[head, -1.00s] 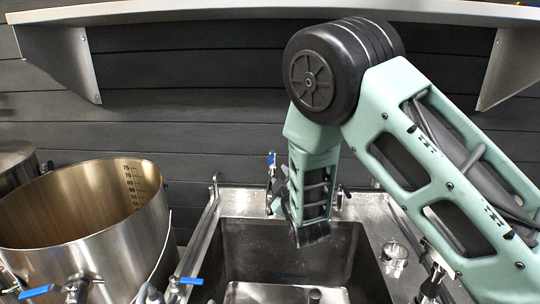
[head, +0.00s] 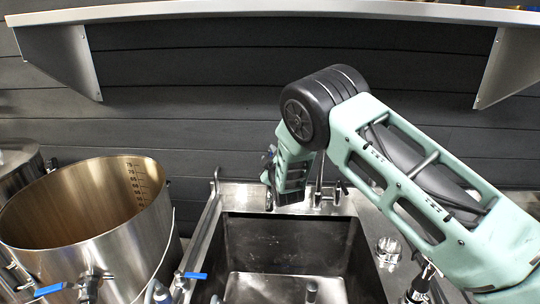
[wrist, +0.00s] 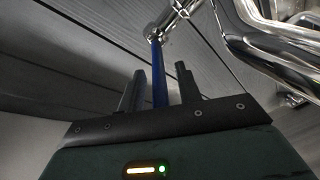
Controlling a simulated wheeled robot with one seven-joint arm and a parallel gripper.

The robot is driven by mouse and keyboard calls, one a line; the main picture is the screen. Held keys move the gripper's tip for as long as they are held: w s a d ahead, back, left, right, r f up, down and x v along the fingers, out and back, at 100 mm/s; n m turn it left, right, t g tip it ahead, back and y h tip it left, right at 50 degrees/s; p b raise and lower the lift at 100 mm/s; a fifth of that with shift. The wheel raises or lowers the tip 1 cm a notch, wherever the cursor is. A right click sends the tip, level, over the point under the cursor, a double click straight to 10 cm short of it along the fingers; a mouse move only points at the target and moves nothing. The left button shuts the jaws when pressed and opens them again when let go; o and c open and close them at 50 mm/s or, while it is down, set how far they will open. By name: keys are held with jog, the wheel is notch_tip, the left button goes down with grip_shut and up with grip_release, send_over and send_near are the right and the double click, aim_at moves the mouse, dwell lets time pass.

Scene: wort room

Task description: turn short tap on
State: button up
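In the wrist view, my gripper (wrist: 161,72) has its two dark fingers apart. A slim blue lever (wrist: 159,82) stands between them, with a gap showing on each side. The lever hangs from a shiny metal tap fitting (wrist: 154,33) beyond the fingertips. In the head view, my gripper hangs at the back left of the sink, and the arm hides its fingertips and most of the tap there. I cannot tell from these views whether this tap is the short one.
The steel sink (head: 218,240) lies below my arm. A tall metal spout (head: 319,178) rises at its back, right of my gripper. A large steel kettle (head: 130,255) with blue-handled valves stands left. A wall shelf (head: 250,15) runs above. A chrome pipe (wrist: 275,42) shows close right in the wrist view.

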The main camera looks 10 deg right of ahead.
grip_shut()
jog(key=shift+a+f, duration=0.1)
